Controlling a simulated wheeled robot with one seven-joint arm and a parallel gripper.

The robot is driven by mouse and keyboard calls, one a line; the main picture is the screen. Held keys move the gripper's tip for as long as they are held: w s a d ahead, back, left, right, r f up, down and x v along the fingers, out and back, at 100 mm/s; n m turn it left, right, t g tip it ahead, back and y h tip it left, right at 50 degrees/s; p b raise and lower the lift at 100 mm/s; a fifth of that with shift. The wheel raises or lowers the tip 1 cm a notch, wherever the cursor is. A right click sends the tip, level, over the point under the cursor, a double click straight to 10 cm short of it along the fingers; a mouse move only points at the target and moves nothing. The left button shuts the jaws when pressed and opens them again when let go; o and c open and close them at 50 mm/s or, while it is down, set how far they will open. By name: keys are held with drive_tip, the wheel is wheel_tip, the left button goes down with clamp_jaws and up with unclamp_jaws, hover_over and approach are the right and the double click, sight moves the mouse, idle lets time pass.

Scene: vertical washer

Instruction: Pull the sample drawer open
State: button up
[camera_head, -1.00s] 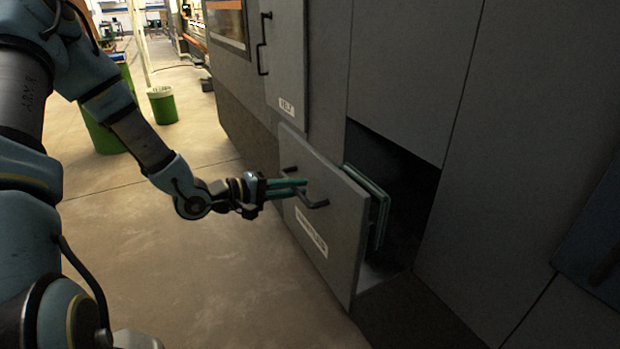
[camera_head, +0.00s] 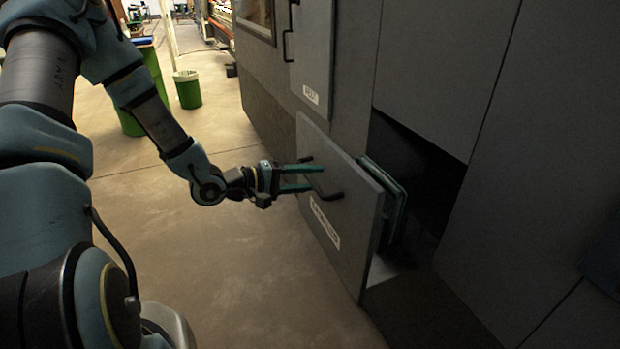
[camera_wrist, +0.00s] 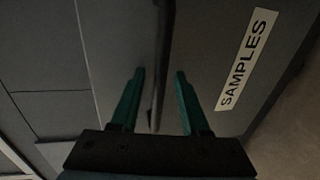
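The sample drawer (camera_head: 345,215) stands partly out of the grey machine, with a dark gap behind its front panel. Its dark bar handle (camera_head: 332,192) is on the front, and the white "SAMPLES" label (camera_wrist: 247,60) reads clearly in the wrist view. My gripper (camera_head: 310,177) is at the handle with its two green fingers spread apart. In the wrist view, the handle (camera_wrist: 157,85) lies between the fingers (camera_wrist: 160,75), with space visible on both sides. Part of the handle is hidden by the fingers in the head view.
A green-edged item (camera_head: 388,195) shows behind the drawer front. A closed panel with its own handle (camera_head: 289,35) is above left. Green bins (camera_head: 187,90) stand farther back. The floor (camera_head: 230,260) in front of the drawer is clear.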

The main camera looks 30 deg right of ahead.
drive_tip(key=shift+a, duration=0.1)
drive_tip(key=b+v, duration=0.2)
drive_tip(key=v, duration=0.8)
drive_tip(key=shift+a, duration=0.3)
drive_tip(key=shift+w, duration=0.1)
drive_tip(key=w+a+f+m+t+y, duration=0.1)
drive_tip(key=w+a+f+t+y, duration=0.2)
drive_tip(key=w+a+t+y, duration=0.55)
drive_tip(key=a+r+g+y, duration=0.25)
drive_tip(key=a+y, duration=0.35)
drive_tip(key=a, duration=0.6)
drive_tip(key=s+a+r+g, duration=0.3)
drive_tip(key=s, duration=0.8)
drive_tip(key=shift+a+r+g+y, duration=0.15)
drive_tip(key=shift+r+g+y, duration=0.2)
drive_tip(key=shift+y, duration=0.1)
